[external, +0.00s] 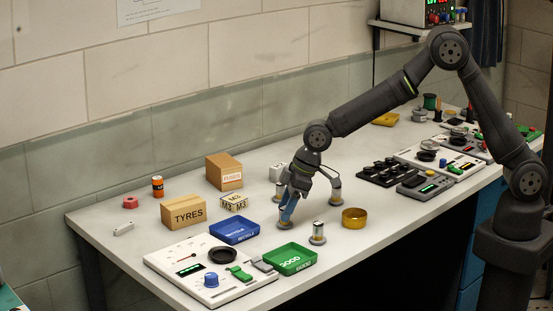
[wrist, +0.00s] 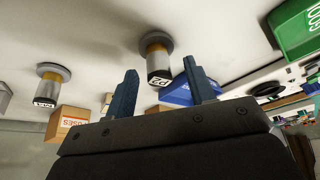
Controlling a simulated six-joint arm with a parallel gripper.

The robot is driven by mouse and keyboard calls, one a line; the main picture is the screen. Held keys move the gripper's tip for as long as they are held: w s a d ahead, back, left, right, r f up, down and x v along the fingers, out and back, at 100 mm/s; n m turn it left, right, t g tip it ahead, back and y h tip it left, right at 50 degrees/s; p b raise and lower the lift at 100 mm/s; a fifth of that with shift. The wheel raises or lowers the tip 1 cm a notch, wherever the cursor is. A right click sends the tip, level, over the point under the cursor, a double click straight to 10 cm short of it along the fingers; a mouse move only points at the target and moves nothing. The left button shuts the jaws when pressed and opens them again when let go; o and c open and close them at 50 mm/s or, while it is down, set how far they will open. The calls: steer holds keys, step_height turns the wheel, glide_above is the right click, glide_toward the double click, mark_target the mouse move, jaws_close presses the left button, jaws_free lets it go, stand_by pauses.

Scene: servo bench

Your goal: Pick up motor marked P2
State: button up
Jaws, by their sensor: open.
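The motor marked P2 (wrist: 157,57) is a silver and brass cylinder on a round grey base, with its P2 label readable in the wrist view. It shows beyond and between the two blue fingers of my gripper (wrist: 160,66). My gripper is open, with nothing held. In the external view my gripper (external: 287,208) points down just above a motor (external: 285,224), probably the same one; the fingers partly hide it. I cannot tell whether they touch it.
A blue tray (external: 234,232), a green tray (external: 290,259) and a brass-coloured bowl (external: 354,217) are near. Cardboard boxes (external: 184,212) stand to the left.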

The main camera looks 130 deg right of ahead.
steer(key=shift+w+d+f, duration=0.15)
steer(key=shift+f, duration=0.45)
jaws_close()
steer(key=shift+r, duration=0.1)
